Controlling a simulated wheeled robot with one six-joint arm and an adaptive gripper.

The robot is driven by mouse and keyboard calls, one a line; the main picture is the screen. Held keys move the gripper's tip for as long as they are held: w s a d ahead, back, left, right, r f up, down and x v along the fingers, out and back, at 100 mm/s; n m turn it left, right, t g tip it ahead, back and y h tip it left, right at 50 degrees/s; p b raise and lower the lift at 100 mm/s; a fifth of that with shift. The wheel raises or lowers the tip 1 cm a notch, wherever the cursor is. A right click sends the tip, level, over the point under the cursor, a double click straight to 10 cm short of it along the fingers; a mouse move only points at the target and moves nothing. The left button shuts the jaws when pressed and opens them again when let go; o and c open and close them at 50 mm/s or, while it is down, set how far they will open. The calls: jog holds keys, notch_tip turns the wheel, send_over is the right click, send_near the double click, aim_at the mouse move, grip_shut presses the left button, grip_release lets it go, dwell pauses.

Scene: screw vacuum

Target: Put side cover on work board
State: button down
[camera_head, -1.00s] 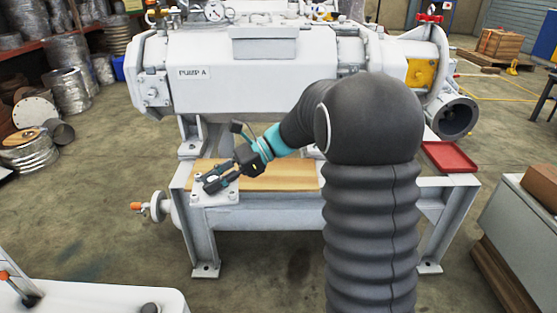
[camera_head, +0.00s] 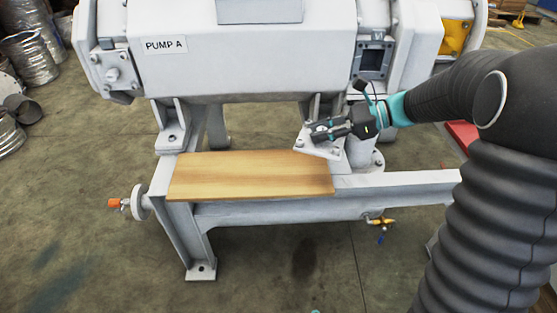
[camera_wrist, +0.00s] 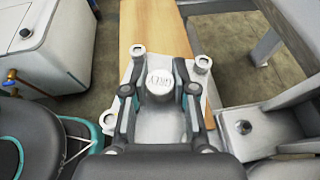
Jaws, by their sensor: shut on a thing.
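The side cover (camera_head: 318,149) is a pale metal plate with corner bolts and a round raised middle. My gripper (camera_head: 322,130) is shut on it. In the wrist view, my gripper's fingers (camera_wrist: 158,92) stand on both sides of the cover's lettered round boss (camera_wrist: 158,78). The work board (camera_head: 250,176) is a bare wooden plank on the pump frame. The cover is at the board's right end, its left edge overlapping the board in the head view. The board also shows beyond the cover in the wrist view (camera_wrist: 155,25). I cannot tell whether cover and board touch.
The white pump body (camera_head: 240,60) stands behind the board, with a square opening (camera_head: 374,59) at its right. A pump foot and frame beam (camera_head: 410,182) are close to the cover. A valve with an orange handle (camera_head: 115,203) juts out at left.

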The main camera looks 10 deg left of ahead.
jog(key=b, duration=0.2)
send_over(284, 170)
notch_tip(284, 170, down, 5)
jog(key=shift+f, duration=2.2)
jog(key=c, duration=0.9)
grip_release()
jog(key=shift+f+b, duration=0.15)
jog(key=shift+b, duration=0.15)
